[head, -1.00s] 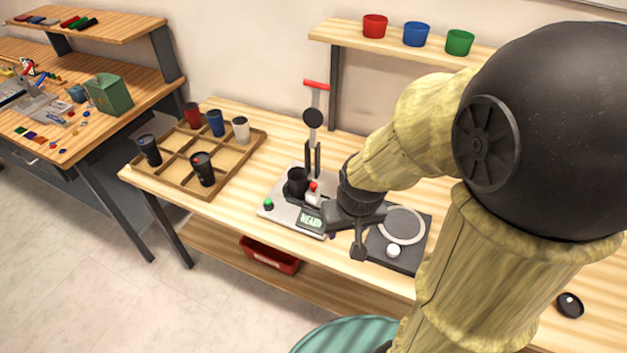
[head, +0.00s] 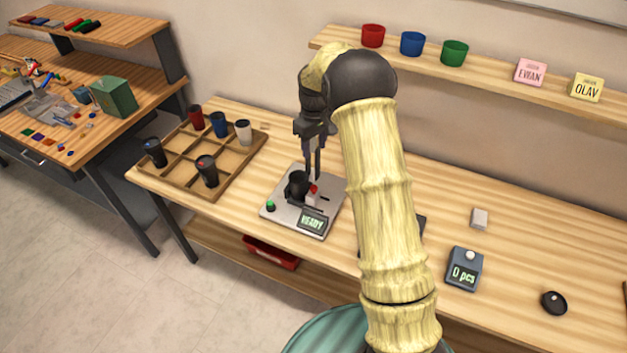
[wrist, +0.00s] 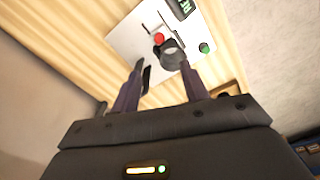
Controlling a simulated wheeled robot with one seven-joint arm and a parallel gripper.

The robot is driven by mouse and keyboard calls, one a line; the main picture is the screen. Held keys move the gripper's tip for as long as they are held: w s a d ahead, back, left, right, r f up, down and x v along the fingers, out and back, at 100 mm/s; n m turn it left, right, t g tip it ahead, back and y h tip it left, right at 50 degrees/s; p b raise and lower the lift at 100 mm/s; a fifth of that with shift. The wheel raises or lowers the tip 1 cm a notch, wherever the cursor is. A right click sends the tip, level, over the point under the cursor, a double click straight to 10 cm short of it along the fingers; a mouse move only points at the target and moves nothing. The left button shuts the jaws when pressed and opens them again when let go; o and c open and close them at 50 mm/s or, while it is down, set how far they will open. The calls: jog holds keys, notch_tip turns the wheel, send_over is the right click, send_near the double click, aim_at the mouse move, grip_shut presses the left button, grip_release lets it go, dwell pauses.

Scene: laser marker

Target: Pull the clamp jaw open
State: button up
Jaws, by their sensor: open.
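The laser marker (head: 283,213) is a light grey plate with a READY display (head: 312,222) and a green button (head: 270,206). A black cup (head: 296,185) stands on it. The clamp jaw (head: 313,199), a small pale block with a red knob (head: 314,188), is right beside the cup; whether they touch is unclear. In the wrist view the red knob (wrist: 159,39) and the dark cup (wrist: 172,56) lie beyond my fingertips. My gripper (wrist: 163,67) is open and empty, above and behind the jaw. My arm hides the marker's upright post in the head view.
A wooden tray (head: 163,185) with several cups stands at the left. A shelf (head: 490,75) with coloured pots and name cards runs along the back. A counter showing 0 pcs (head: 464,270) is at the right.

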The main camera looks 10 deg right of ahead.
aim_at(314, 187)
jog(key=shift+w, duration=0.2)
jog(key=shift+f, duration=0.1)
notch_tip(314, 187, down, 17)
jog(key=p, duration=0.5)
jog(key=shift+f, duration=0.2)
